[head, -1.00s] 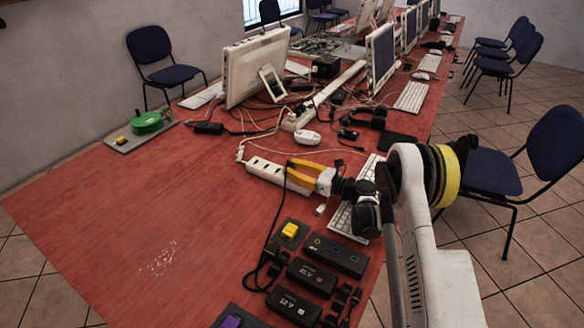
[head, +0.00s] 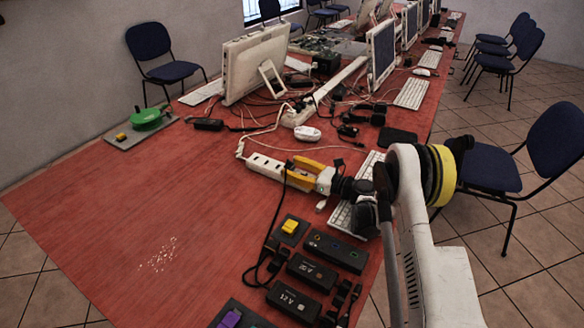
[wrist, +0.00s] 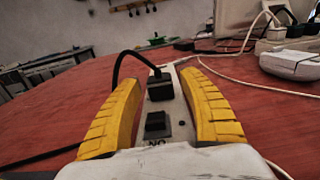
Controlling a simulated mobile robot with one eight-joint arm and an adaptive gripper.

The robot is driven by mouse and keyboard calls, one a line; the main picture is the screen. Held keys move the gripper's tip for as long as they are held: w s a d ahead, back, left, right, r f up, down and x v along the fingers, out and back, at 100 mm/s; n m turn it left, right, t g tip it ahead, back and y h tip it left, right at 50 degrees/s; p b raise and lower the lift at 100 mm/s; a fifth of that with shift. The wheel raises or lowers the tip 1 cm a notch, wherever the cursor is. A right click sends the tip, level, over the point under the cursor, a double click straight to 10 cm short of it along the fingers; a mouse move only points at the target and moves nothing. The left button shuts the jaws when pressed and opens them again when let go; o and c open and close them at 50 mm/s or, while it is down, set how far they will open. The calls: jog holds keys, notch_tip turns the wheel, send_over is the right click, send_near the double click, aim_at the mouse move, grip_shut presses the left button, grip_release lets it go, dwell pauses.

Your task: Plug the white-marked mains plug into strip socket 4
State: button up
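The white power strip (head: 263,167) lies on the red table, with open sockets at its left end in the head view. My gripper (head: 291,166) has its yellow fingers spread over the strip's right part. In the wrist view a black plug (wrist: 160,87) with a black cable sits on the strip between the fingers, with a gap on each side. My gripper (wrist: 157,80) is open and holds nothing. I see no white mark on the plug, and cannot read socket numbers.
Black adapter boxes (head: 312,273) and a yellow-topped block (head: 289,227) stand at the front right. A white keyboard (head: 342,217) lies beside my arm. A white mouse-like device (head: 307,133) and loose cables lie behind the strip. The table's left half is mostly clear.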

notch_tip(320, 180, up, 12)
jog(key=n, duration=0.1)
jog(key=s+r+n+g+h, duration=0.2)
jog(key=s+r+n+h, duration=0.3)
jog(key=s+r+n, duration=0.4)
jog(key=s+d+f+n+h, duration=0.1)
jog(key=s+d+n+h, duration=0.2)
jog(key=s, duration=0.8)
jog(key=s+d+f+n+h, duration=0.1)
jog(key=s+d+n+h, duration=0.2)
jog(key=s+d+n, duration=0.4)
jog(key=s+d+f+n+h, duration=0.1)
jog(key=s+d+n+h, duration=0.3)
jog(key=s, duration=1)
jog(key=shift+s+d+f+n+g, duration=0.15)
jog(key=shift+s+d+n+g, duration=0.25)
jog(key=shift+d, duration=0.1)
jog(key=shift+w, duration=0.15)
